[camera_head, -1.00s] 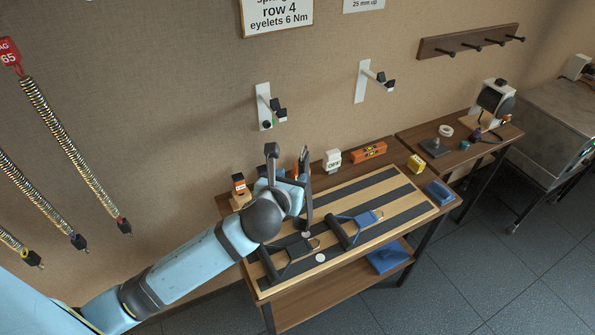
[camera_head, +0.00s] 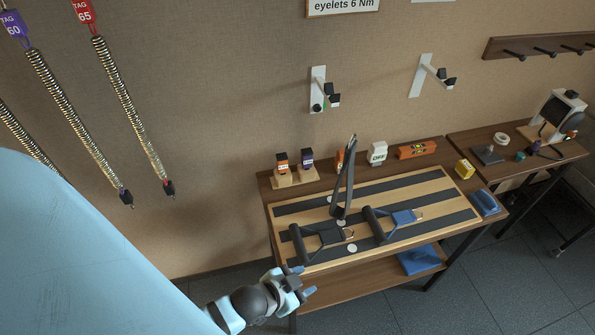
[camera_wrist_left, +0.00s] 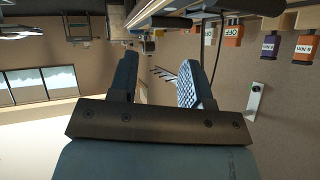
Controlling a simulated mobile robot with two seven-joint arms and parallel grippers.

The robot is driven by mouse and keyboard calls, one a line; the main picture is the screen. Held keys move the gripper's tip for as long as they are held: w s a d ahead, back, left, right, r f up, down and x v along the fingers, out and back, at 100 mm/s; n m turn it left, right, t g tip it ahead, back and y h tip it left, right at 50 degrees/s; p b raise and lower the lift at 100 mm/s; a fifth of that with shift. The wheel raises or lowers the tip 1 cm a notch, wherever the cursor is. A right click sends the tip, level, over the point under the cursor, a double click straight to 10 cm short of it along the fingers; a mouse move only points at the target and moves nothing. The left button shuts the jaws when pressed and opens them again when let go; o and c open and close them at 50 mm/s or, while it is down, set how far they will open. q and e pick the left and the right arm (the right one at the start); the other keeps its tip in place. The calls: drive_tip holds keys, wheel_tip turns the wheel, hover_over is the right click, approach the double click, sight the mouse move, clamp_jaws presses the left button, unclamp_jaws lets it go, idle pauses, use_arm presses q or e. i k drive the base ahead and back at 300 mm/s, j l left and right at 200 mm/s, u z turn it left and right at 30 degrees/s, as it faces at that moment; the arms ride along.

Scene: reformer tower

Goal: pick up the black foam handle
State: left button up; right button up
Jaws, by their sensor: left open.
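Two handles lie on the striped wooden board on the workbench in the head view. The left one, a black foam handle (camera_head: 298,246), has a dark strap. The right one, a handle with a blue strap (camera_head: 376,226), also has a black grip. My left gripper (camera_head: 303,282) is open and empty, low in front of the board's near left edge, just below the dark-strapped handle in the picture. Its spread fingers (camera_wrist_left: 157,85) show in the left wrist view with no handle between them. My right gripper is out of view.
The striped board (camera_head: 400,232) lies on the bench. A blue item (camera_head: 420,260) lies on the lower shelf.

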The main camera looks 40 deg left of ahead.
sight(327, 237)
drive_tip(key=u, duration=0.95)
